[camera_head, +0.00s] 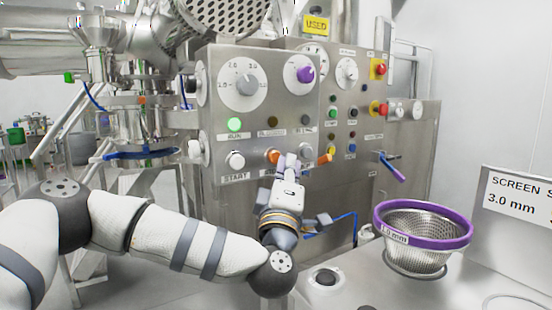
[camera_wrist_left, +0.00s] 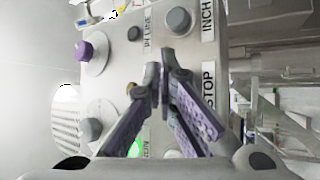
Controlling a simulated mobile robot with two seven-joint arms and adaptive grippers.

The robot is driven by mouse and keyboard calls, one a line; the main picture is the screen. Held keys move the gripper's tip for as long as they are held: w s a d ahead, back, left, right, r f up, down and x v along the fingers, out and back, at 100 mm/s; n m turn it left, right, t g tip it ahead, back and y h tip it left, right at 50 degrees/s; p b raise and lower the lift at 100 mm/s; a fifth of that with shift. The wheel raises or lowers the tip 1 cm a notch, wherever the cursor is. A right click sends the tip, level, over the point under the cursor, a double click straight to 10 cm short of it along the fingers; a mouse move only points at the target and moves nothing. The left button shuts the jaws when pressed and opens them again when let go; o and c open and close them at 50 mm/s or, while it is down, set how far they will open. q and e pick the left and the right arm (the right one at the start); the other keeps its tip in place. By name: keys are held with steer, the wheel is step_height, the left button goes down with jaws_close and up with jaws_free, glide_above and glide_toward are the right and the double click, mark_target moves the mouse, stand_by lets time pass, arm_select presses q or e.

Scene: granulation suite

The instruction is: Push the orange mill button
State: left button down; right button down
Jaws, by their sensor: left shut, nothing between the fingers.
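The orange button (camera_head: 273,157) is on the steel control panel (camera_head: 215,150), right of the white START button (camera_head: 236,160). My left gripper (camera_head: 286,161) is in front of the panel, just right of the orange button in the head view, its fingers shut and empty. I cannot tell whether it touches the button. In the left wrist view the closed fingers (camera_wrist_left: 161,86) point at the panel beside the STOP label (camera_wrist_left: 208,88); the orange button is hidden there. My right gripper is not in view.
The green RUN lamp (camera_head: 235,125) is lit. Another orange part (camera_head: 325,158) sticks out right of my gripper. A grey button (camera_wrist_left: 178,22) sits beside the INCH label. A purple-rimmed sieve basket (camera_head: 421,240) stands on the counter at the right.

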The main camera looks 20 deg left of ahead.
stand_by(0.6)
arm_select(q)
steer(key=shift+w+a, duration=0.25)
steer(key=shift+a, duration=0.1)
steer(key=shift+w+a, duration=0.3)
steer(key=shift+a, duration=0.1)
stand_by(0.8)
steer(key=shift+s+d+p, duration=0.3)
steer(key=shift+s+d, duration=0.3)
steer(key=shift+d, duration=0.15)
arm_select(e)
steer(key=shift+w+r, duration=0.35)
